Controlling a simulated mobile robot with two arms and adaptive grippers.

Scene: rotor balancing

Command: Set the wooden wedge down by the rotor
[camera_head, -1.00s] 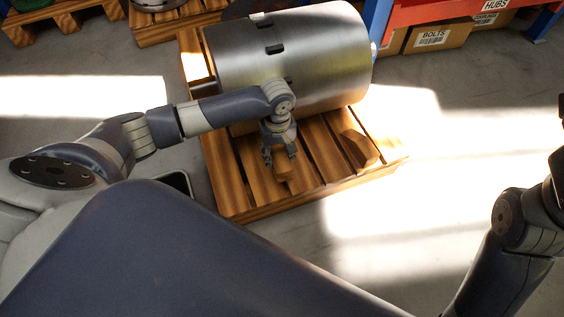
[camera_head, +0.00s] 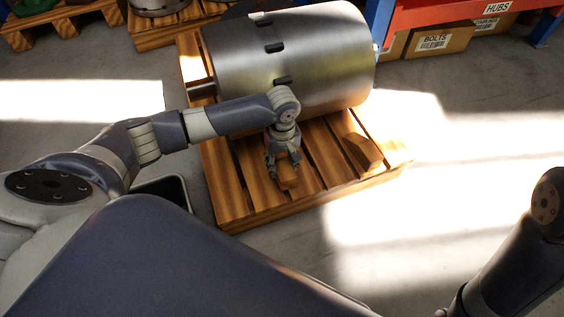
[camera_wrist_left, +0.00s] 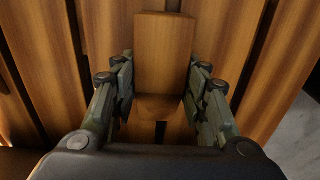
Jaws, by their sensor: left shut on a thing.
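The rotor (camera_head: 300,62) is a large metal cylinder lying on its side on a slatted wooden pallet (camera_head: 232,190). My left gripper (camera_head: 284,168) is over the pallet's front slats, just in front of the rotor. It is shut on a wooden wedge (camera_head: 288,181). In the left wrist view the wedge (camera_wrist_left: 163,60) sits between the two fingers (camera_wrist_left: 160,95), over the slats. I cannot tell whether the wedge touches the slats. A second wooden wedge (camera_head: 362,152) rests on the pallet to the right. My right gripper is out of view.
A red shelf (camera_head: 450,10) with cardboard boxes (camera_head: 434,41) stands at the back right. Another pallet (camera_head: 165,34) with metal parts is at the back left. The floor right of the pallet (camera_head: 440,190) is clear and sunlit.

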